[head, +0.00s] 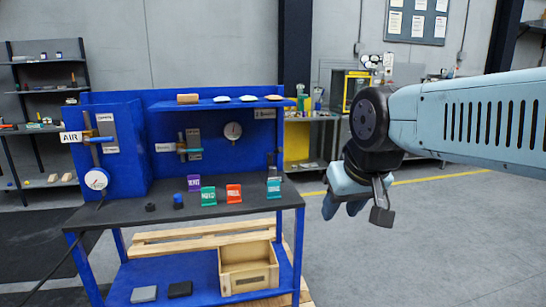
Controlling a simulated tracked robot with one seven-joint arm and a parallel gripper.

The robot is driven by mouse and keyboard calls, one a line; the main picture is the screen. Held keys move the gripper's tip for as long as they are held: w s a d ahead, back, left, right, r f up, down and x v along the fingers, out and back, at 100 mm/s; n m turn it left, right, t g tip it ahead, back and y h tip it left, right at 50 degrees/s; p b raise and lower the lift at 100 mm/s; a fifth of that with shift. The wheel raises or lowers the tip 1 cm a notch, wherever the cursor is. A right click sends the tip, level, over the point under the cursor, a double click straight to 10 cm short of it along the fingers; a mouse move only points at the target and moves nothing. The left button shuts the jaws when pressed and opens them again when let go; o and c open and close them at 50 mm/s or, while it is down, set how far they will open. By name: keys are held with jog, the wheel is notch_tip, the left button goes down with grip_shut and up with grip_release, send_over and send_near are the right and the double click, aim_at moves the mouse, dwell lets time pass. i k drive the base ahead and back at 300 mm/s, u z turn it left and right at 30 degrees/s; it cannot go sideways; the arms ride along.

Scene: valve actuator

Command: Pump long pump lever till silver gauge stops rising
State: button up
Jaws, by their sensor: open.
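A blue workbench (155,212) with a dark top stands left of centre in the head view. A second round gauge (96,179) sits at the left, below the AIR sign (71,137). The gauge readings are too small to make out. A brass-and-dark fitting (182,148) is on the back panel between the gauges. My gripper (362,210) is open and empty, pointing down, right of the bench and apart from it.
Purple, green and red labelled pieces (234,193) stand on the benchtop. A wooden crate (249,270) sits on the lower shelf. A dark shelf rack (35,88) is at the left. The floor on the right is clear.

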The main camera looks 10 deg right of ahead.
aim_at(280, 149)
jog(key=z, duration=0.4)
jog(key=i, duration=1.25)
jog(key=u, duration=0.4)
